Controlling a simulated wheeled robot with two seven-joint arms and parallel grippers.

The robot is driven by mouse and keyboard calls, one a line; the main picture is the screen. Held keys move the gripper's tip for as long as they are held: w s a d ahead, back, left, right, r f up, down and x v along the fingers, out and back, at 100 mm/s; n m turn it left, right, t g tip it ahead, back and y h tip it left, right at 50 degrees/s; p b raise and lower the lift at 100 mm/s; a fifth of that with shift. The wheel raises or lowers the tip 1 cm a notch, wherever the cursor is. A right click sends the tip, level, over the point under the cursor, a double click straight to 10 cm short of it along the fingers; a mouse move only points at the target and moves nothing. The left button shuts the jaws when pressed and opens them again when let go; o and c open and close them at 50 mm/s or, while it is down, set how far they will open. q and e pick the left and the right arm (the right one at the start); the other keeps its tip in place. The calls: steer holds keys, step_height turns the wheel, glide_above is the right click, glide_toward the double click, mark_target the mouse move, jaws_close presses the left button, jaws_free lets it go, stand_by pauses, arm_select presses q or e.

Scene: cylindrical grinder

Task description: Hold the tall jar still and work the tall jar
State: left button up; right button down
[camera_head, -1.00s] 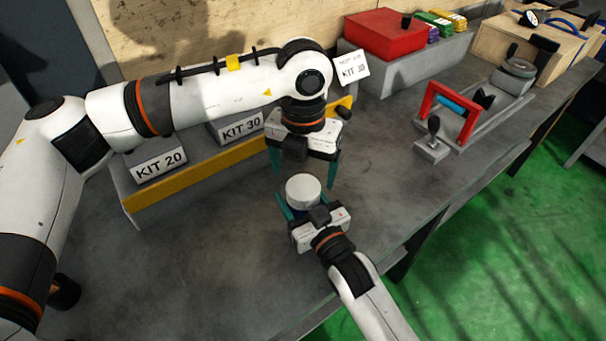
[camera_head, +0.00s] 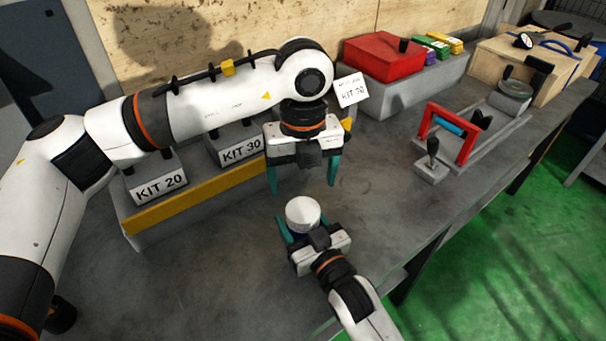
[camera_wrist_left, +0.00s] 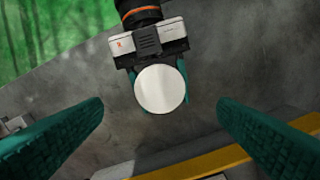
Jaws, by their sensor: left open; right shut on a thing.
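The tall jar (camera_head: 303,212) stands near the front of the bench, its white round lid facing up; its body is mostly hidden by my right gripper. My right gripper (camera_head: 298,232) is shut on the jar's body from the front. My left gripper (camera_head: 303,185) is open and empty above and behind the jar, its teal fingers pointing down. In the left wrist view the white lid of the jar (camera_wrist_left: 160,89) lies between and beyond my spread left fingers (camera_wrist_left: 160,112), apart from them. My right gripper (camera_wrist_left: 150,45) also shows there behind the lid.
A grey kit rack with a yellow edge (camera_head: 190,195) and labels KIT 20 and KIT 30 stands left of the jar. A red box (camera_head: 382,57) is at the back. A red-framed fixture (camera_head: 450,130) stands to the right. The bench around the jar is clear.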

mark_target(303, 209)
arm_select(q)
steer(key=shift+f, duration=4.05)
steer(key=c, duration=1)
steer(key=m, duration=0.7)
steer(key=o, duration=1.1)
